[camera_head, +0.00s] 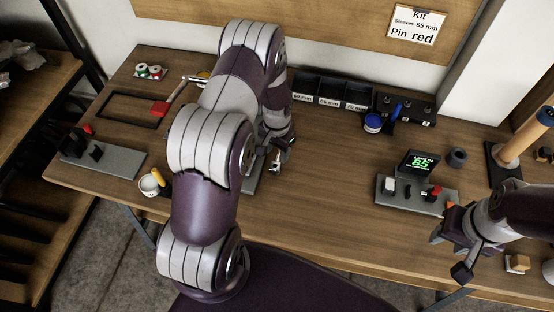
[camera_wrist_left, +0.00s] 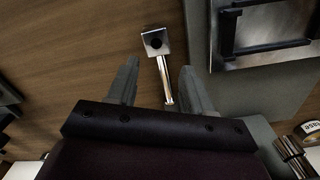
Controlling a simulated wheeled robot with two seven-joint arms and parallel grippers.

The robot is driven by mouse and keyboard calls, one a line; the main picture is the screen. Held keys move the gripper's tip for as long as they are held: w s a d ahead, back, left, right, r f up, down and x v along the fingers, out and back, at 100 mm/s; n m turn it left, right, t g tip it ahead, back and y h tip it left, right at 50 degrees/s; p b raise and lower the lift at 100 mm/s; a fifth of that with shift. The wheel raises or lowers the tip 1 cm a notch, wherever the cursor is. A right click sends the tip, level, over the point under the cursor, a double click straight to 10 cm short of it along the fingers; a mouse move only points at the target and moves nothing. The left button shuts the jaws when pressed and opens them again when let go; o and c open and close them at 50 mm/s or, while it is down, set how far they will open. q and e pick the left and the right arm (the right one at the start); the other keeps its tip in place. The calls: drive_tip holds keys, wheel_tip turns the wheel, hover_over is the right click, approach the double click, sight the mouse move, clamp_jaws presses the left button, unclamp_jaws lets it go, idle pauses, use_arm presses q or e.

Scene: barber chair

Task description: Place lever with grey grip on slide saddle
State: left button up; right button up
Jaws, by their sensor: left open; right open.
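In the left wrist view, a bright metal lever (camera_wrist_left: 165,75) with a square, holed end lies between the spread fingers of my left gripper (camera_wrist_left: 160,68). The fingers stand apart from it on both sides. In the head view, my left gripper (camera_head: 274,160) is low over the middle of the bench. A grey plate (camera_wrist_left: 200,75) with a black frame and metal block lies right of the lever; I cannot tell which part is the saddle. My right gripper (camera_head: 450,250) is open and empty at the right front.
A red-gripped lever (camera_head: 162,106) lies by a black frame (camera_head: 112,112) at left. A white cup (camera_head: 149,185) stands near the left front. Labelled bins (camera_head: 330,92) line the back. A fixture with a green display (camera_head: 420,164) stands right. The centre-right bench is clear.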

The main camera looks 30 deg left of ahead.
sight(278, 161)
use_arm(q)
drive_tip(key=shift+d+f+p, duration=0.25)
drive_tip(key=shift+f+p, duration=0.1)
drive_tip(key=shift+f, duration=0.15)
drive_tip(key=shift+d+f+p, duration=0.2)
drive_tip(key=shift+f+p, duration=0.1)
drive_tip(key=shift+f, duration=0.15)
drive_tip(key=f, duration=0.3)
drive_tip(key=shift+a, duration=0.2)
drive_tip(key=shift+w+a+f, duration=0.15)
drive_tip(key=shift+f, duration=0.1)
drive_tip(key=shift+c, duration=0.3)
drive_tip(key=shift+r, duration=0.1)
drive_tip(key=c, duration=0.5)
drive_tip(key=shift+d, duration=0.2)
clamp_jaws()
drive_tip(key=shift+a, duration=0.15)
use_arm(e)
drive_tip(key=shift+s+d+r, duration=0.1)
drive_tip(key=shift+d+r, duration=0.15)
drive_tip(key=shift+r, duration=0.65)
